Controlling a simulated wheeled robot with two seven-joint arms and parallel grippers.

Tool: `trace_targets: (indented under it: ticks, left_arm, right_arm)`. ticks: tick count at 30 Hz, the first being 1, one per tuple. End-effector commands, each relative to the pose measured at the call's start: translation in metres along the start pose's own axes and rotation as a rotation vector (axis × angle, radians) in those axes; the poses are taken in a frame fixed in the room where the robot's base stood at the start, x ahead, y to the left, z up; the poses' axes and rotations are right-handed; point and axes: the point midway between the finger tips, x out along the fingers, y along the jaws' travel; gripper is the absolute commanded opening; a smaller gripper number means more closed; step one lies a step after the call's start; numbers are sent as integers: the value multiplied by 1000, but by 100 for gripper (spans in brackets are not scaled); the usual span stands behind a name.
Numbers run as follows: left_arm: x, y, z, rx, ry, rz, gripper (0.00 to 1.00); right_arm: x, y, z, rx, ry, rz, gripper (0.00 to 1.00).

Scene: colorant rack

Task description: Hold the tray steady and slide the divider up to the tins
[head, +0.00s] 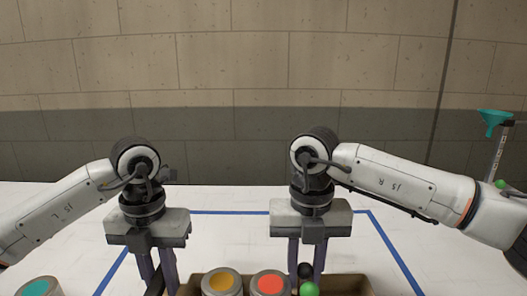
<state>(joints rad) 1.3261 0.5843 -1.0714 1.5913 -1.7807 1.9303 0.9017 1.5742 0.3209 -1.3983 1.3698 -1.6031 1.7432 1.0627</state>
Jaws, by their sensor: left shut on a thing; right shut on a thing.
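The brown tray (345,284) shows at the bottom edge, cut off by the frame. Two tins stand in it side by side, one with a yellow top (222,282) and one with a red top (270,283). My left gripper (160,279) points down at the tray's left end, shut on a dark part there, seemingly the tray's handle. My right gripper (306,271) points down right of the red tin, with a black knob (305,270) between its fingers, seemingly the divider's. A green ball (309,289) shows just below. The divider's panel is not clearly visible.
A teal-topped tin (38,287) stands at the bottom left, outside the tray. A teal funnel (494,119) on a stand is at the far right. Blue tape (235,212) outlines an area of the white table, which is clear behind the tray.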

Motion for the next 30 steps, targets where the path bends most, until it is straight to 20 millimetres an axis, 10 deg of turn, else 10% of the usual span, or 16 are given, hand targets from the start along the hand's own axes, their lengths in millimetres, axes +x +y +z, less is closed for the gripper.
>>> trace_targets:
  ticks: [30]
  left_arm:
    - [0,-3,0,5,-1,-6,0]
  right_arm:
    - [-1,32,-1,-6,-2,9,0]
